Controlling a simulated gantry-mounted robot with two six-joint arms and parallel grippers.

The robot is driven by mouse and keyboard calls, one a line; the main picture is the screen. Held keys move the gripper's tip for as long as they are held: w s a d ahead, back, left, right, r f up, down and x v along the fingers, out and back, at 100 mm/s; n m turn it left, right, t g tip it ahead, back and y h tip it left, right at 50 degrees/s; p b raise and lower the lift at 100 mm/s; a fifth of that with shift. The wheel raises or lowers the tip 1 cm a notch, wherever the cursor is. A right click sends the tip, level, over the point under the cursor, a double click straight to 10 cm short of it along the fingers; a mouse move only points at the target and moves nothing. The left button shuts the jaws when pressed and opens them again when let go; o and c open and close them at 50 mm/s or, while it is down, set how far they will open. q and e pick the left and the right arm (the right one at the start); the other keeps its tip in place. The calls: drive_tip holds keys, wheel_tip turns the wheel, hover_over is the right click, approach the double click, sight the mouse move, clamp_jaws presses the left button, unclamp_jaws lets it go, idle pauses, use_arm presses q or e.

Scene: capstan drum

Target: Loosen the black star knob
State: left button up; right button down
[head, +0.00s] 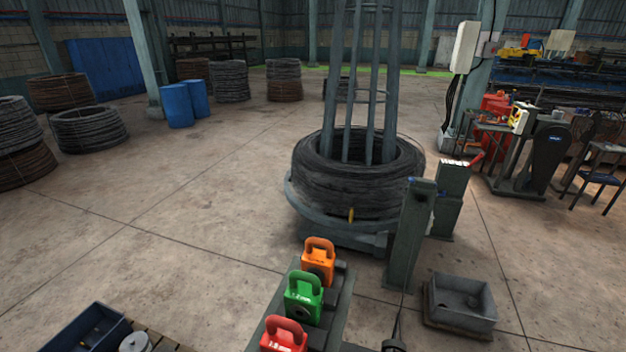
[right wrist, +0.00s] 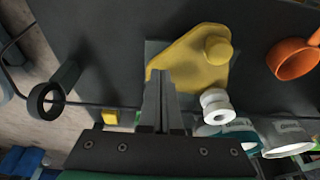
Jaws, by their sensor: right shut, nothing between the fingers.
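I cannot make out a black star knob for certain in either view. My right gripper (right wrist: 160,76) shows in the right wrist view, its two fingers shut together with nothing between them. Its fingertips overlap the lower left edge of a yellow plate (right wrist: 188,62) in the picture; I cannot tell whether they touch it. The plate carries a round yellow knob (right wrist: 218,50) and stands against a dark panel (right wrist: 110,40). A dark ring-ended part (right wrist: 48,98) sits at the left. No gripper shows in the head view, and my left gripper is out of sight.
A white grooved roller (right wrist: 216,105) is right of the fingers, with an orange ring (right wrist: 293,60) beyond. In the head view, orange (head: 318,262), green (head: 304,297) and red (head: 284,338) handled blocks stand before the wire coil (head: 350,190). A grey bin (head: 461,318) is at right.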

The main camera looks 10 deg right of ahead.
wheel_tip(320, 180, up, 6)
drive_tip(key=p, duration=0.5)
drive_tip(key=shift+f, duration=0.1)
